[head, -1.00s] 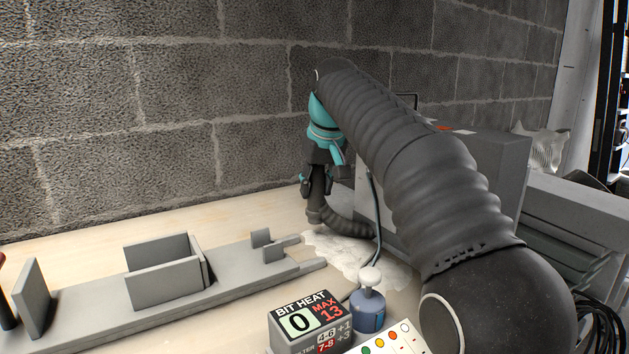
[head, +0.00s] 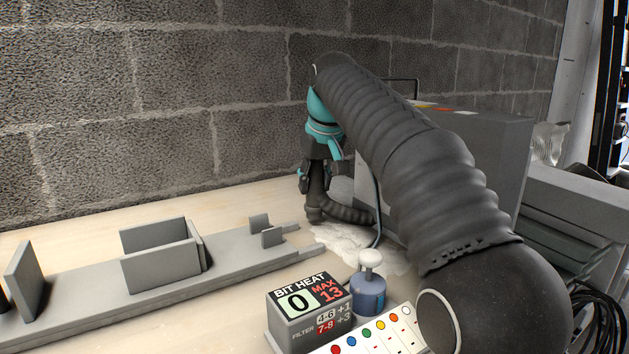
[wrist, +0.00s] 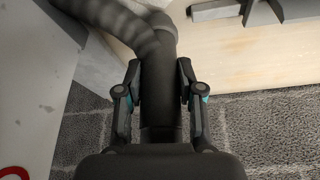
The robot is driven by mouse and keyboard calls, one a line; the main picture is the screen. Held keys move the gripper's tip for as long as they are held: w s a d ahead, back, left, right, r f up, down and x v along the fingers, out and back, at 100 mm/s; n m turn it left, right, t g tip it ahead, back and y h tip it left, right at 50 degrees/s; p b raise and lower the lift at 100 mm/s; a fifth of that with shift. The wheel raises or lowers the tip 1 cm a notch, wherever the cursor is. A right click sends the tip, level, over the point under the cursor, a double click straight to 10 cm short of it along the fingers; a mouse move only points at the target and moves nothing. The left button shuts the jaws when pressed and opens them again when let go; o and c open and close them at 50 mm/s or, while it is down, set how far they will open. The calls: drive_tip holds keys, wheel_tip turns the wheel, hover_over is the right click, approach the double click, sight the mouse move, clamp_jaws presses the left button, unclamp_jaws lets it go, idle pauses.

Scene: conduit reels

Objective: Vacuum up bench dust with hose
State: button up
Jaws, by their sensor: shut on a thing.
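My gripper (head: 314,180) is shut on the dark ribbed hose (head: 345,212) near the back wall, with my arm reaching over from the right. In the wrist view the hose (wrist: 160,80) stands between the two fingers of my gripper (wrist: 158,72) and bends away to the upper left. In the head view the hose's lower part curves right along the bench. Pale dust (head: 388,256) lies spread on the light wooden bench (head: 235,197), below and right of the hose. Part of the dust is hidden behind my arm and a blue bottle.
A grey fixture (head: 90,290) with upright plates runs along the left bench. A "BIT HEAT" display box (head: 308,305) reads 0, max 13. The blue bottle (head: 368,292) and a panel of coloured buttons (head: 372,335) stand beside it. A grey cabinet (head: 490,165) is at right; a block wall (head: 170,100) stands behind.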

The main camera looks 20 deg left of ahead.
drive_tip(key=shift+w+d+p, duration=1.2)
drive_tip(key=shift+w+d, duration=0.45)
drive_tip(key=shift+w, duration=0.1)
drive_tip(key=shift+r, duration=0.15)
drive_tip(key=shift+r+p, duration=0.95)
drive_tip(key=shift+r, duration=1.95)
